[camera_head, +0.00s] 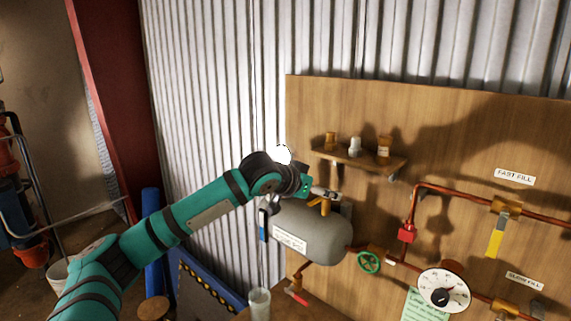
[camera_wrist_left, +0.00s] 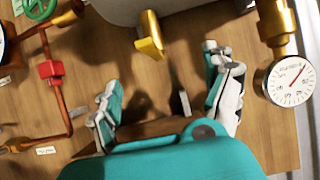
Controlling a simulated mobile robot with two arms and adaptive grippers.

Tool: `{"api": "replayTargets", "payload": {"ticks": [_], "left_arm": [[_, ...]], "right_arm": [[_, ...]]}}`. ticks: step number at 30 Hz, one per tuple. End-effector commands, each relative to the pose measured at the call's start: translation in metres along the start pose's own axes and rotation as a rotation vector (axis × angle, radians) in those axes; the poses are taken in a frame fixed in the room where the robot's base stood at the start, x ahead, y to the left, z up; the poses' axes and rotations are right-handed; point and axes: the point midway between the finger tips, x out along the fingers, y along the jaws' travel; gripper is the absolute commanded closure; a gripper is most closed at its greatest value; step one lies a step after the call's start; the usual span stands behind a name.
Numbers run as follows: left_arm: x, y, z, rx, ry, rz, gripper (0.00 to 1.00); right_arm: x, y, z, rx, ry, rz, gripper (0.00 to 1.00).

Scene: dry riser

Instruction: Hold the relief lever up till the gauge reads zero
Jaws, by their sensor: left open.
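The relief lever (camera_head: 322,206) is a yellow piece on top of the grey tank (camera_head: 310,232). The lever also shows in the left wrist view (camera_wrist_left: 150,45), beside the tank's edge. My left gripper (camera_head: 322,194) is at the top of the tank, close to the lever. In the wrist view my left gripper (camera_wrist_left: 160,72) is open, with the lever ahead between its spread fingers; I see no clear contact. A white gauge (camera_wrist_left: 292,82) with a red needle sits on a brass fitting at the right; its needle stands off to one side and its figures are too small to read. My right gripper is out of view.
A shelf (camera_head: 360,158) with small containers is fixed above the tank. A green handwheel (camera_head: 368,262), red valve (camera_head: 407,232), yellow handle (camera_head: 495,243) and larger dial (camera_head: 443,290) are to the right. A glass (camera_head: 259,303) stands below the tank.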

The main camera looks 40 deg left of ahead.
Motion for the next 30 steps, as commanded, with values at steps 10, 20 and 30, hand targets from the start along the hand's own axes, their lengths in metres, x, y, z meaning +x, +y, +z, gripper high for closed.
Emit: {"api": "replayTargets", "payload": {"ticks": [10,20,30], "left_arm": [[-0.005,0.000,0.005,0.001,-0.002,0.000,0.13],[-0.047,0.000,0.031,0.005,-0.003,0.000,0.13],[-0.070,0.001,0.040,0.001,-0.003,0.002,0.13]], "right_arm": [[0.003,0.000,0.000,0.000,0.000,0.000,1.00],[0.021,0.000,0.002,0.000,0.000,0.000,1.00],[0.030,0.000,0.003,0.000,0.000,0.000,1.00]]}}
